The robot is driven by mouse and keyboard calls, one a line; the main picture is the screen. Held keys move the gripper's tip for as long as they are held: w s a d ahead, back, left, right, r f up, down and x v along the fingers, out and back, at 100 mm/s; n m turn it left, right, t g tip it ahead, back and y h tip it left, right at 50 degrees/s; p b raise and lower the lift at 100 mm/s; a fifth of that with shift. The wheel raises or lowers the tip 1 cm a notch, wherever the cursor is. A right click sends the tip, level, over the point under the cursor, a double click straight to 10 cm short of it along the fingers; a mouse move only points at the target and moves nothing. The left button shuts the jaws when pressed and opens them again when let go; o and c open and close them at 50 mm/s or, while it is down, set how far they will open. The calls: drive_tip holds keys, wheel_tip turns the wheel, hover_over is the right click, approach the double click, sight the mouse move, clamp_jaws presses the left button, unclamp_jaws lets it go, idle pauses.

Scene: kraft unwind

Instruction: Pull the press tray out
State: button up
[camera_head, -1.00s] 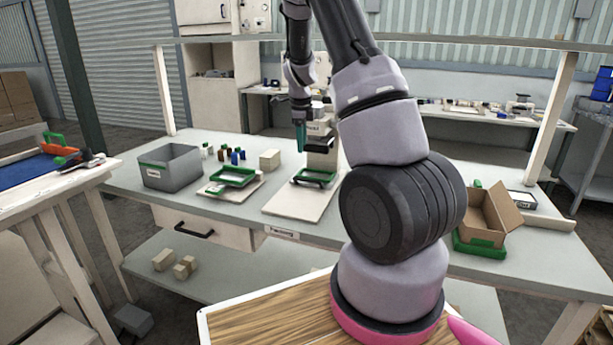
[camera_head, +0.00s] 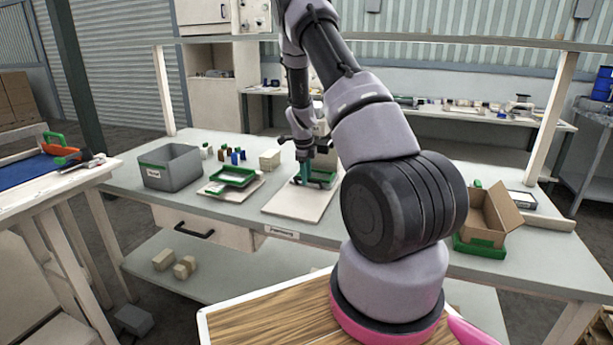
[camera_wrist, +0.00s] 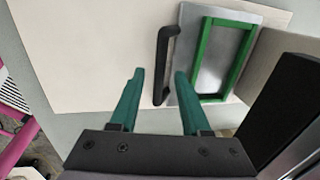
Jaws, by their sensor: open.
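The press tray is a grey metal plate with a green frame (camera_wrist: 203,60) and a black bar handle (camera_wrist: 163,60) along its left side in the wrist view. In the head view the tray's green frame (camera_head: 322,178) shows on a pale board, partly behind my gripper. My gripper (camera_wrist: 160,73) is open with teal fingers. In the wrist view its fingertips lie on either side of the handle, nearer its lower half. I cannot tell whether they are down at its height or touch it. The head view shows my gripper (camera_head: 304,170) low at the tray's front left.
The pale board (camera_head: 300,205) is bare in front of the tray. A second green frame (camera_head: 233,177), a grey bin (camera_head: 170,168) and small coloured items stand to the left. A cardboard box (camera_head: 487,215) sits at right. The press body (camera_wrist: 275,65) borders the tray.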

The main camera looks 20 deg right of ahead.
drive_tip(key=shift+f, duration=0.15)
clamp_jaws()
idle(1.4)
